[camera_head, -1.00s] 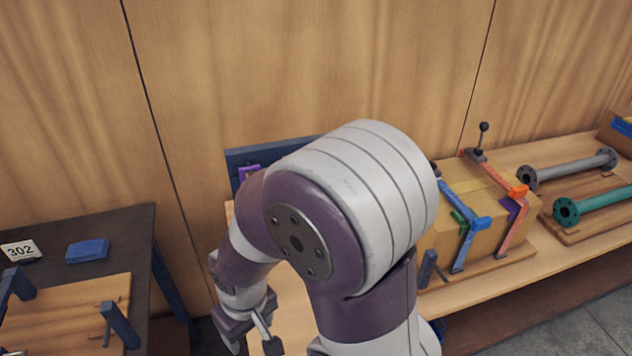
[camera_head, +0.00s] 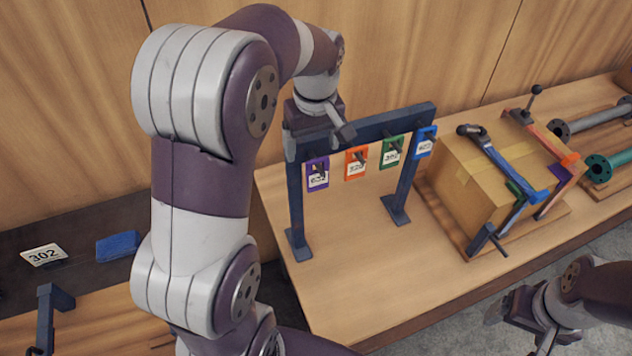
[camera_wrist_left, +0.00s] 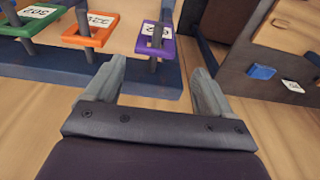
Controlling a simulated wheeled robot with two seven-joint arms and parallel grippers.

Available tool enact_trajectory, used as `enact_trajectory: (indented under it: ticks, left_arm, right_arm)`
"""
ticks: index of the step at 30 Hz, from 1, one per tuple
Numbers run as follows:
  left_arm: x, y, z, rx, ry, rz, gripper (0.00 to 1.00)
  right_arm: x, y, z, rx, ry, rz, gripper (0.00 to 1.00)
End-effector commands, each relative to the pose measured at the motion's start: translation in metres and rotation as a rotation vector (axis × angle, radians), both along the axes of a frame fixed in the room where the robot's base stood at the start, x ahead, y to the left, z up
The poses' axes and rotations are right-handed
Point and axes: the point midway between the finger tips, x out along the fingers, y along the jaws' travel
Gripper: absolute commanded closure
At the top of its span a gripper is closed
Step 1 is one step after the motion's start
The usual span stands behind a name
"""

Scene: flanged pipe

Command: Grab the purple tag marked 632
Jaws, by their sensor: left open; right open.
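The purple tag (camera_head: 317,175) hangs from a peg at the left end of a dark blue rack (camera_head: 372,126). Its white label reads like 632. My left gripper (camera_head: 318,138) is open at the top of the rack, just above the purple tag. In the left wrist view the purple tag (camera_wrist_left: 155,40) is beyond the two spread fingers (camera_wrist_left: 157,75), with nothing between them. My right gripper (camera_head: 522,312) is open and empty at the lower right, away from the rack.
Orange (camera_head: 356,163), green (camera_head: 391,152) and blue (camera_head: 424,142) tags hang along the same rack. A clamped cardboard box (camera_head: 470,185) and flanged pipes (camera_head: 610,165) stand right. Bench space before the rack is clear.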

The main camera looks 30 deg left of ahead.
Motion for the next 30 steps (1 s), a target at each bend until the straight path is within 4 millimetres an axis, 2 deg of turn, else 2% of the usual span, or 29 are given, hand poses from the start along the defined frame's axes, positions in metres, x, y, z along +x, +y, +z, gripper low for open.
enact_trajectory:
  ticks: [1, 4, 8, 11, 15, 21, 22, 24, 27, 30]
  left_arm:
    - [0.001, 0.001, -0.019, 0.0, -0.001, 0.0, 0.17]
    - [0.002, 0.002, -0.027, 0.0, -0.003, -0.001, 0.17]
    - [0.005, 0.0, -0.04, -0.001, 0.001, -0.001, 0.17]
    - [0.008, -0.002, -0.053, -0.002, 0.006, -0.003, 0.17]
    - [0.009, 0.0, -0.074, -0.001, 0.001, -0.001, 0.17]
    - [0.01, 0.0, -0.078, 0.0, -0.002, -0.001, 0.17]
    - [0.01, 0.0, -0.078, 0.0, -0.002, -0.001, 0.2]
    - [0.01, 0.0, -0.078, 0.0, -0.002, -0.001, 0.43]
    - [0.01, 0.0, -0.078, 0.0, -0.002, -0.001, 0.72]
    - [0.01, 0.0, -0.078, 0.0, -0.002, -0.001, 0.72]
  right_arm:
    - [0.0, 0.0, -0.019, 0.0, 0.0, 0.0, 0.15]
    - [0.0, 0.0, -0.025, 0.0, 0.0, 0.0, 0.15]
    - [0.0, 0.0, -0.025, 0.0, -0.001, 0.0, 0.15]
    - [0.0, 0.0, -0.008, 0.0, -0.001, 0.0, 0.15]
    - [0.0, 0.0, -0.007, 0.0, -0.001, 0.0, 0.15]
    - [0.0, 0.0, -0.009, 0.0, -0.001, 0.0, 0.15]
    - [0.0, 0.0, -0.009, 0.0, -0.001, 0.0, 0.15]
    - [0.0, 0.0, -0.009, 0.0, 0.0, 0.0, 0.15]
    - [0.0, 0.0, -0.009, 0.0, 0.0, 0.0, 0.15]
    - [0.0, 0.0, -0.009, 0.0, -0.001, 0.0, 0.15]
